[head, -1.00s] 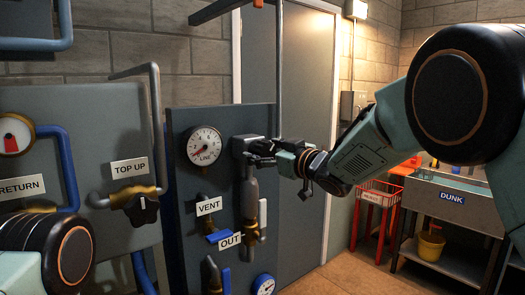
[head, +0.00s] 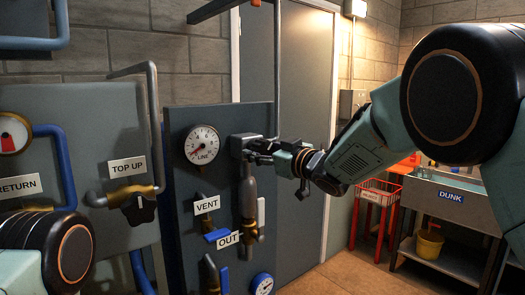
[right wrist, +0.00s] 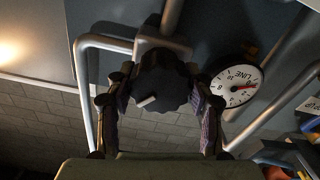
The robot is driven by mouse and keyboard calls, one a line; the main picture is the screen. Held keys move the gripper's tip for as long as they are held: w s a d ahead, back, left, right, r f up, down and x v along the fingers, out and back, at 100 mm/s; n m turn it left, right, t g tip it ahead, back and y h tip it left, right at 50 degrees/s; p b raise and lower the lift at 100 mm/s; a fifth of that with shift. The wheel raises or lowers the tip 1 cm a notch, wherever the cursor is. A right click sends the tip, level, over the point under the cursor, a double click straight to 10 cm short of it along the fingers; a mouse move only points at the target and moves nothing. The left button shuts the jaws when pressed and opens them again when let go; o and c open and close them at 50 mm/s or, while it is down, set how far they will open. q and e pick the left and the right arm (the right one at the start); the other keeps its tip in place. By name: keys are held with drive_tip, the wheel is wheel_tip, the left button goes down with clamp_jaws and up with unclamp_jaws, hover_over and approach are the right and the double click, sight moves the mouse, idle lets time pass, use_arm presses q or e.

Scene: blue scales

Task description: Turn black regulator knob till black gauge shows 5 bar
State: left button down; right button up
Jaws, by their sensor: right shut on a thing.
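The line gauge (head: 202,145), black-rimmed with a white face and red needle, is on the dark panel. Its needle points to the lower left, near the low end of the scale; it shows upside down in the right wrist view (right wrist: 238,87). The black ribbed regulator knob (right wrist: 160,80) has a pale mark and sits between the fingers of my right gripper (right wrist: 163,95), which is shut on it. In the head view my right gripper (head: 262,152) reaches the grey regulator (head: 240,144) from the right and mostly hides the knob. My left gripper is out of view.
Below are VENT (head: 207,204) and OUT (head: 227,241) labels, a blue valve handle (head: 216,235) and a blue-rimmed gauge (head: 262,284). A TOP UP valve (head: 139,208) is at left. A DUNK sink (head: 450,195) and red REJECT basket (head: 375,195) stand right.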

drive_tip(key=shift+r+m+p, duration=0.25)
drive_tip(key=shift+m+p, duration=0.7)
drive_tip(key=shift+p, duration=0.55)
drive_tip(key=shift+r+m+p, duration=0.2)
drive_tip(key=shift+m+p, duration=0.75)
drive_tip(key=shift+p, duration=0.55)
drive_tip(key=shift+w+m+p, duration=0.1)
drive_tip(key=shift+m+p, duration=0.8)
drive_tip(key=shift+p, duration=0.1)
drive_tip(key=o, duration=1.2)
drive_tip(key=shift+f, duration=0.25)
drive_tip(key=shift+c, duration=0.2)
drive_tip(key=shift+f, duration=0.1)
drive_tip(key=shift+s+d, duration=0.2)
drive_tip(key=shift+s, duration=0.1)
drive_tip(key=v, duration=1.1)
